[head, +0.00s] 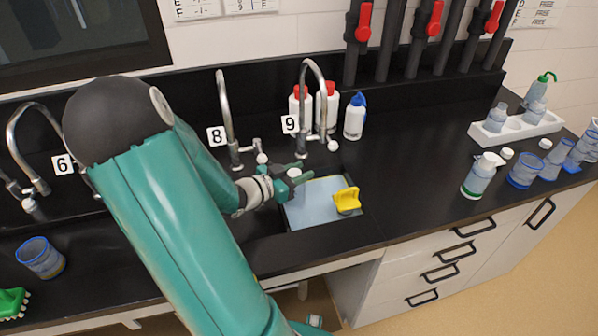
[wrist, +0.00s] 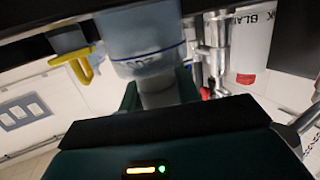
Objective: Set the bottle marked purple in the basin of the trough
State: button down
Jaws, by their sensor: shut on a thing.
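My gripper (head: 292,177) is over the left part of the trough's pale blue basin (head: 318,212), near its back edge. It is shut on a bottle (wrist: 145,50), with green fingers on both sides of its white neck in the wrist view. The bottle is pale and translucent, with a thin blue-purple line and faint print near the neck. A yellow object (head: 347,199) is at the basin's right side.
Curved taps marked 8 (head: 228,115) and 9 (head: 315,90) stand behind the basin. Red-capped bottles (head: 327,103) and a blue-capped bottle (head: 355,117) stand at the back. A green-banded bottle (head: 480,176) and a white rack (head: 515,130) are right. The black counter right of the basin is clear.

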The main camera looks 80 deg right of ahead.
jog(key=c, duration=1)
grip_release()
jog(key=shift+f, duration=0.1)
jog(key=shift+w, duration=0.1)
jog(key=v, duration=1.2)
jog(key=shift+r, duration=0.2)
